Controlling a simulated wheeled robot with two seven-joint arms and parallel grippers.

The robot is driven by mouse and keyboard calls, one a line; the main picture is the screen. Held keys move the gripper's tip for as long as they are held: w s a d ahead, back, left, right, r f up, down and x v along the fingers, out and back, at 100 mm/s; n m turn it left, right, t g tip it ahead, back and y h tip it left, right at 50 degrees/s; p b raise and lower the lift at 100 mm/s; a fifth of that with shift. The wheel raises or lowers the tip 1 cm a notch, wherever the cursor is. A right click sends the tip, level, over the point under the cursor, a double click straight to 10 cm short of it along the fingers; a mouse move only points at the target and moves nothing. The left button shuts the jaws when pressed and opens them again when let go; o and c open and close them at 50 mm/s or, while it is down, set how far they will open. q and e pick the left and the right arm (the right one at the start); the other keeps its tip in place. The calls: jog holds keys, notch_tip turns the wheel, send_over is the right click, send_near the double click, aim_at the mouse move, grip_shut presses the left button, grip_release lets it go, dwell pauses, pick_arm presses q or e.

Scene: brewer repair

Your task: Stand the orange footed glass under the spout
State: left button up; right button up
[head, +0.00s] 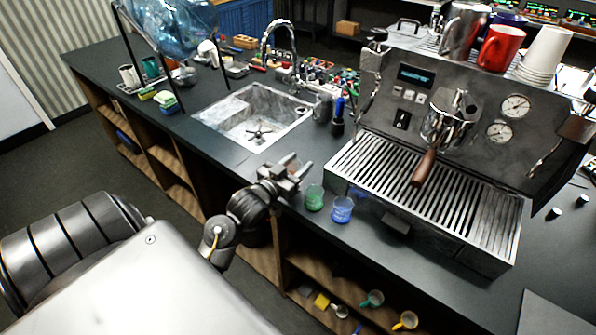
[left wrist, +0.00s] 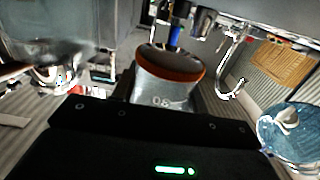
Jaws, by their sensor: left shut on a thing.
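The espresso machine (head: 440,150) stands on the counter, with a wood-handled portafilter (head: 425,165) above its slatted drip tray (head: 405,188). My left gripper (head: 293,172) is over the counter's front edge, left of the machine. In the left wrist view, an orange-rimmed round thing (left wrist: 170,65) sits at the jaws; I take it for the orange footed glass, held there. My right gripper is not in view.
A green glass (head: 314,198) and a blue glass (head: 342,209) stand on the counter beside my left gripper, in front of the machine. Behind are a sink (head: 252,117) and faucet (head: 280,28). Cups (head: 497,48) sit on the machine's top. The counter right of the machine is mostly free.

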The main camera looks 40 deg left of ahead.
pick_arm(q)
jog(key=shift+w+a+f, duration=0.2)
jog(key=shift+w+f, duration=0.1)
jog(key=shift+f, duration=0.1)
jog(key=f+p, duration=0.2)
jog(key=shift+w+a+f, duration=0.2)
jog(key=shift+w+f, duration=0.1)
jog(key=shift+f, duration=0.35)
jog(key=shift+s+f, duration=0.1)
jog(key=shift+f, duration=0.1)
jog(key=shift+f, duration=0.15)
jog(key=o, duration=1.1)
